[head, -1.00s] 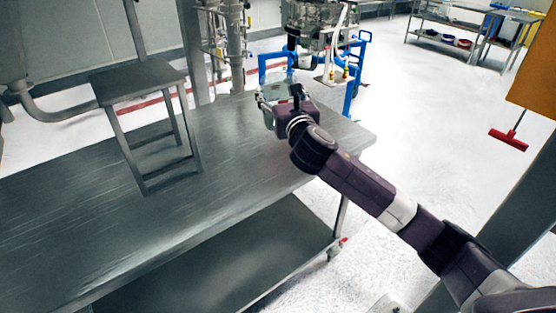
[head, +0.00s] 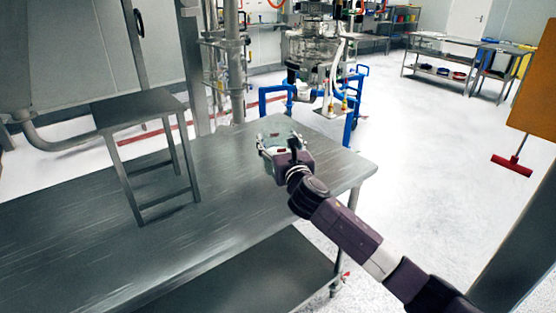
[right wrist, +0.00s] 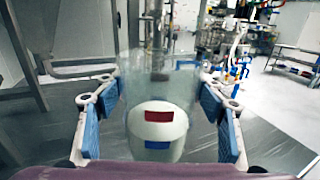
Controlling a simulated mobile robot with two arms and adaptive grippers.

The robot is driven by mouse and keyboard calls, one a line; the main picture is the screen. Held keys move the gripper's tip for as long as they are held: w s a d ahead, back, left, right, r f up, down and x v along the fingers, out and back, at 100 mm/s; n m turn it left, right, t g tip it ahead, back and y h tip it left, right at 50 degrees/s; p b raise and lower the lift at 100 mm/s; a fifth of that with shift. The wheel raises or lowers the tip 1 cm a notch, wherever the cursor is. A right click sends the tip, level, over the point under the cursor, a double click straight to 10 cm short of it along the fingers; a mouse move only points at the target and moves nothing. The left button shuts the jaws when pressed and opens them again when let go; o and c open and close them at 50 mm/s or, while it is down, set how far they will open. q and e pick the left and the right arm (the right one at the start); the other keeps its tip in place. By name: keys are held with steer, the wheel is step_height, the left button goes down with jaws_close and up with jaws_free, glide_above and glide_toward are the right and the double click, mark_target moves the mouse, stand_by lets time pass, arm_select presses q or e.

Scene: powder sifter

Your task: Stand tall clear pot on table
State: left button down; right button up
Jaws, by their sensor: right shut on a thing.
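The tall clear pot (head: 284,130) shows as a pale see-through shape at my right gripper, over the far right end of the steel table (head: 190,250). In the right wrist view the clear pot (right wrist: 160,75) stands up between the blue-padded fingers. My right gripper (head: 272,141) is shut on it; the fingers (right wrist: 160,115) flank its sides. A white rounded part with a red and a blue patch shows low between the fingers. I cannot tell whether the pot's base touches the table. My left gripper is not in view.
A steel stool-like stand (head: 140,108) is on the left of the table. The table top between stand and gripper is bare. A blue-framed machine (head: 318,50) stands behind the table. A red squeegee (head: 512,166) is at the right, over open white floor.

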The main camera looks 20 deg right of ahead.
steer(key=shift+f+b, duration=0.5)
steer(key=shift+f, duration=2.3)
steer(key=shift+f, duration=0.1)
steer(key=o, duration=1.5)
steer(key=shift+s, duration=0.25)
steer(key=s, duration=1.1)
steer(key=shift+s+a, duration=0.25)
steer(key=shift+s, duration=0.05)
